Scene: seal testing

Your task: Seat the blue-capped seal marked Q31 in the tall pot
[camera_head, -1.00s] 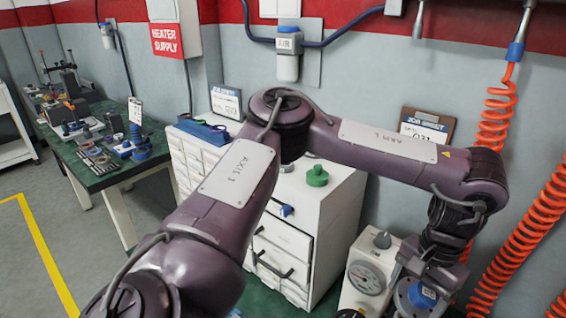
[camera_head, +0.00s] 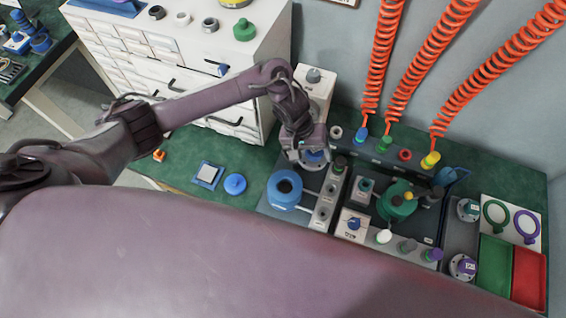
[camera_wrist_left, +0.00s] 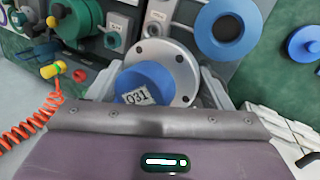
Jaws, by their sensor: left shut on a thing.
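My left gripper (camera_head: 306,146) is shut on the blue-capped seal marked Q31 (camera_wrist_left: 147,86). In the left wrist view the seal shows a blue cap with a white label and a silver flange with bolt holes. In the head view only a bit of its blue (camera_head: 316,158) shows below the jaws. A blue pot with a round dark opening (camera_head: 285,202) stands just left of and nearer than the gripper; it also shows in the left wrist view (camera_wrist_left: 205,29). The seal is apart from it. I cannot tell the pot's height. My right gripper is out of view.
A green fixture (camera_head: 392,208) stands right of the blue pot. A dial box (camera_head: 318,86) stands behind the gripper. Orange hoses (camera_head: 378,65) hang behind. Two more flanged seals (camera_head: 463,266) and a green-and-red tray (camera_head: 494,262) are right. A blue disc (camera_head: 235,184) lies left of the pot.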

